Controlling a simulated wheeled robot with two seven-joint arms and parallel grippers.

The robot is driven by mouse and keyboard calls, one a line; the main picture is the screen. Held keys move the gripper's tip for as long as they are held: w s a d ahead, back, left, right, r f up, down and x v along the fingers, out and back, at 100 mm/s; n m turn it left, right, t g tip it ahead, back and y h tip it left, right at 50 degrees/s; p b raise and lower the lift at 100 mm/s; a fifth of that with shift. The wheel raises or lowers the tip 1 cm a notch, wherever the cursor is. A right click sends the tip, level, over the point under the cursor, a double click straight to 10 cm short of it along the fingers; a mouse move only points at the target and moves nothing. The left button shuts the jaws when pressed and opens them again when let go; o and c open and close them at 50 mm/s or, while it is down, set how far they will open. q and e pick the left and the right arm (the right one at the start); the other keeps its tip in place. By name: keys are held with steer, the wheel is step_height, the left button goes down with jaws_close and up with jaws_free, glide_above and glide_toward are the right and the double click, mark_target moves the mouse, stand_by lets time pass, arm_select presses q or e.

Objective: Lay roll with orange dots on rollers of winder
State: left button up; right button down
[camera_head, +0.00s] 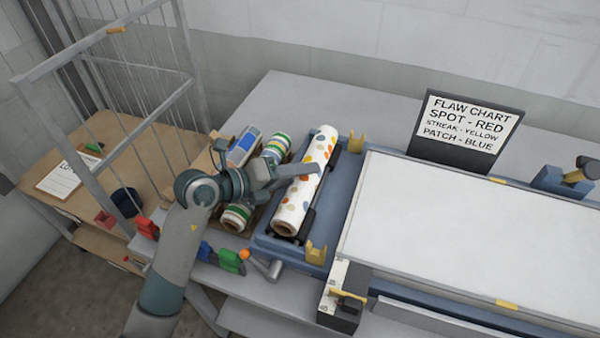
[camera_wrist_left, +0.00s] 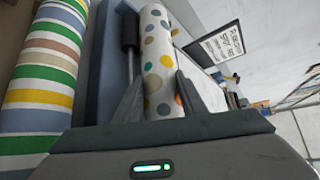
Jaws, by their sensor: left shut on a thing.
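The roll with orange dots (camera_head: 304,185) is white with orange, yellow and grey-blue dots. In the left wrist view the dotted roll (camera_wrist_left: 158,60) sits between the two fingers. A dark roller (camera_wrist_left: 130,35) shows beside it. My right gripper is not in view.
Striped rolls (camera_head: 236,217) and a blue-and-white roll (camera_head: 243,147) lie in a rack left of the winder. A white-topped press bed (camera_head: 450,230) is at the right, with a flaw chart sign (camera_head: 465,125) behind. A wire frame (camera_head: 110,120) stands at the left.

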arm_select(q)
steer(key=shift+f, duration=0.3)
steer(key=o, duration=1.4)
steer(key=shift+c, duration=0.2)
steer(key=shift+s+a+r, duration=0.1)
steer(key=shift+s+a, duration=0.15)
steer(key=shift+a, duration=0.2)
steer(key=b+v, duration=0.4)
steer(key=v, duration=1.2)
steer(key=shift+s+a, duration=0.15)
